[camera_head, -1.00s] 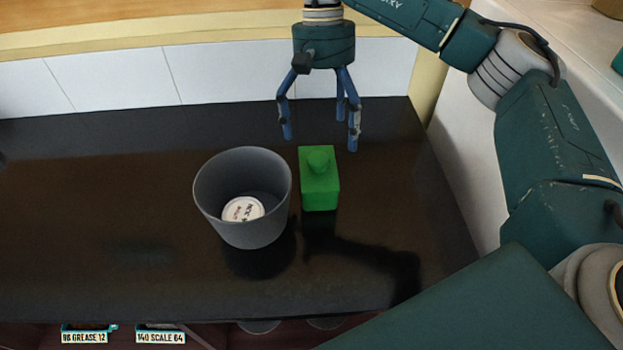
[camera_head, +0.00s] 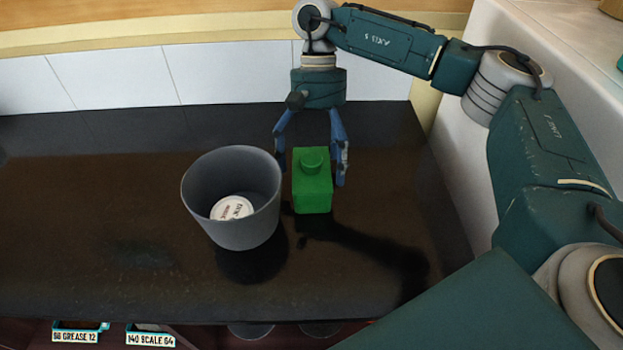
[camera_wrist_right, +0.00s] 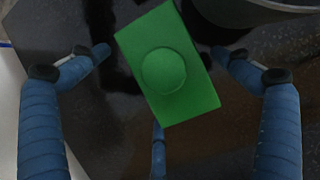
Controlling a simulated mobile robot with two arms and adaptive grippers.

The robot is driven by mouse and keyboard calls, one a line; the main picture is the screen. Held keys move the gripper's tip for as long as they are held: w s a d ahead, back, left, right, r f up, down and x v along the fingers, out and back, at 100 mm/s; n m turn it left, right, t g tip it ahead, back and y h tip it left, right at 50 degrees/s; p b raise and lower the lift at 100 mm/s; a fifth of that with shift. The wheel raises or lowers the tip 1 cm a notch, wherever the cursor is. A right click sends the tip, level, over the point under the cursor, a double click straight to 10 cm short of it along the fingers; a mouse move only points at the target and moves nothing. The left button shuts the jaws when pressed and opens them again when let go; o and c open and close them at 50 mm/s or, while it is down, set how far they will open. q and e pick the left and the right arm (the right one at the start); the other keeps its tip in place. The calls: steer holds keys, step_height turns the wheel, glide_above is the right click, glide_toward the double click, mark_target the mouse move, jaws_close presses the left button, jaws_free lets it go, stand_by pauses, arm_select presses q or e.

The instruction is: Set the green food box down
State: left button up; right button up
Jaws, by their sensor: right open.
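The green food box (camera_head: 312,186) stands upright on the dark countertop (camera_head: 120,215), just right of a grey bin. Its round knob faces up, and it also shows in the right wrist view (camera_wrist_right: 180,85). My right gripper (camera_head: 311,170) is open and lowered around the upper part of the box. In the wrist view (camera_wrist_right: 158,70) its fingers are spread on both sides of the box, with gaps between them and its sides. A third finger shows below the box there. My left gripper is not in view.
The grey bin (camera_head: 240,228) stands close to the left of the box, with a white round lidded item (camera_head: 232,208) inside. A tiled wall (camera_head: 110,75) runs behind the counter. The counter's left part is clear.

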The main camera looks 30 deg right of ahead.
steer(key=shift+x, duration=0.8)
steer(key=c, duration=1.6)
